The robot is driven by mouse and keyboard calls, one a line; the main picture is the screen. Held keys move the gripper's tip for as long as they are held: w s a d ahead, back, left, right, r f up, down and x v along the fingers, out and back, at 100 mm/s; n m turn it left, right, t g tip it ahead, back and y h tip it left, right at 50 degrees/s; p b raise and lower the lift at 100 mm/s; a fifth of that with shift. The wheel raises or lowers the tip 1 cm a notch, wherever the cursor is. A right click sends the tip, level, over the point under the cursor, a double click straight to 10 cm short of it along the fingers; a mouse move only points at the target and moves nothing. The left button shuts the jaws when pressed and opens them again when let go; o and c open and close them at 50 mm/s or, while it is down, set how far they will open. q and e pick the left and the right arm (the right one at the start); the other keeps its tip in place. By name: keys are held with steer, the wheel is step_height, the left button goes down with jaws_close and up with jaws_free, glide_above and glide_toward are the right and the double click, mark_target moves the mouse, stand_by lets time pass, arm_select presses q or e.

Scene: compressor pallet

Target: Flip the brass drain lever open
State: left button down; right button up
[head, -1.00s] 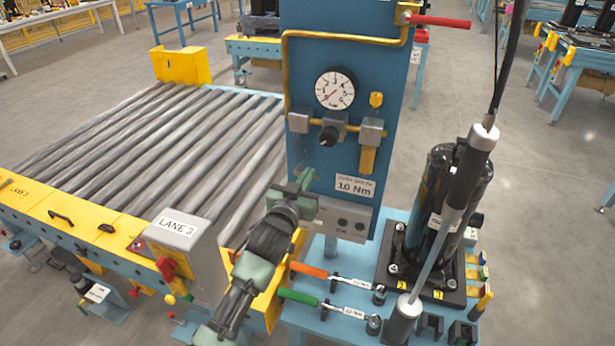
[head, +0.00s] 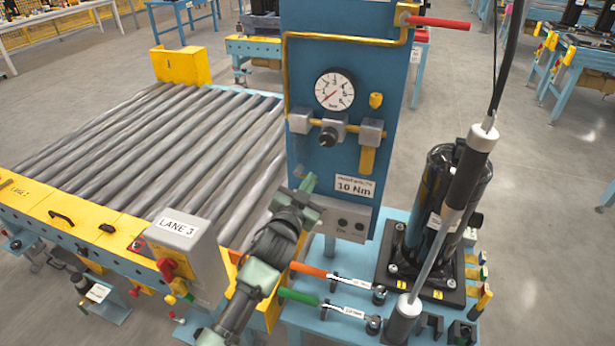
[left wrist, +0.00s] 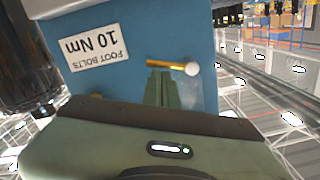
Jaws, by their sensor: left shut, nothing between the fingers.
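The brass drain lever (left wrist: 170,66) shows in the left wrist view as a short gold bar with a pale round end, lying nearly level across the picture in front of the blue panel (left wrist: 125,35). My left gripper (left wrist: 162,76) is shut and empty. Its green fingertips are right at the bar, beside its middle; I cannot tell whether they touch it. In the head view my left gripper (head: 308,185) is at the lower left edge of the blue panel (head: 300,80), and I cannot make out the lever there. My right gripper is not in view.
The panel carries a gauge (head: 335,90) and a 10 Nm label (head: 355,186). Two torque wrenches, orange (head: 310,270) and green (head: 300,297), lie below my left arm. A black compressor (head: 445,200) and hanging tool (head: 465,170) stand right. The roller conveyor (head: 150,150) is left.

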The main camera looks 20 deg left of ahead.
arm_select(q)
steer(key=shift+a+f+m+t+y+b, duration=0.15)
steer(key=shift+a+f+m+b, duration=0.45)
steer(key=shift+m, duration=1.65)
steer(key=shift+a+f+m+t+y+b, duration=0.2)
steer(key=shift+f+m, duration=0.7)
steer(key=shift+m, duration=1.4)
steer(key=shift+a+f+m+g+y+b, duration=0.1)
steer(key=shift+a+f+m+b, duration=0.5)
steer(key=shift+m, duration=1.65)
steer(key=shift+d+f, duration=0.1)
steer(key=shift+f, duration=0.05)
